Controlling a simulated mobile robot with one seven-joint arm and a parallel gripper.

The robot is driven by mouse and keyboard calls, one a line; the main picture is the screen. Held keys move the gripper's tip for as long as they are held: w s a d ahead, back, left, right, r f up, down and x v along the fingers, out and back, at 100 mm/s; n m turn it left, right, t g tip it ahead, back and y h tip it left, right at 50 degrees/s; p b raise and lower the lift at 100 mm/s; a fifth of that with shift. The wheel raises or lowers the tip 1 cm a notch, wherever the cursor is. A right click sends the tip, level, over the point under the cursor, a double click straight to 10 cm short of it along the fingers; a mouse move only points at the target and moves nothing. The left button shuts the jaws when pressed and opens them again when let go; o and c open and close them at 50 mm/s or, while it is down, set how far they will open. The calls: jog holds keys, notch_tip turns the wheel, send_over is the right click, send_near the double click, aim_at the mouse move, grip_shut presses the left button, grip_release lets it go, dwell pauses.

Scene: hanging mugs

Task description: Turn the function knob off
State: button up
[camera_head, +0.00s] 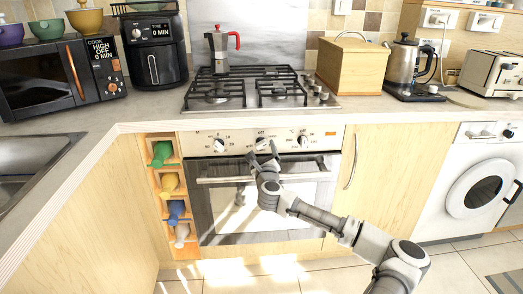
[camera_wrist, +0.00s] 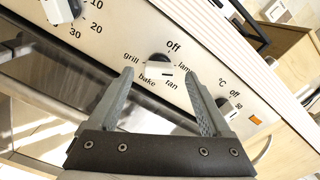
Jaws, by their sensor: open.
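The function knob (camera_wrist: 160,66) is the middle knob on the oven's front panel, with a pale grip on a dark base. Labels "off", "lamp", "fan", "bake" and "grill" surround it in the wrist view. Which label it points to is hard to tell. In the head view the function knob (camera_head: 261,143) sits just above my fingers. My gripper (camera_wrist: 160,76) is open and empty, its two fingers spread to either side of the knob in the picture. I cannot tell whether they touch it. My gripper (camera_head: 263,154) is in front of the panel in the head view.
A numbered knob (camera_wrist: 62,10) is to the left and a temperature knob (camera_wrist: 232,108) to the right. The oven door handle (camera_head: 225,180) runs below the panel. A gas hob (camera_head: 250,90) with a moka pot (camera_head: 221,50) is above on the counter.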

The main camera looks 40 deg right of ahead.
aim_at(261, 146)
jog(key=shift+x, duration=1.55)
grip_shut()
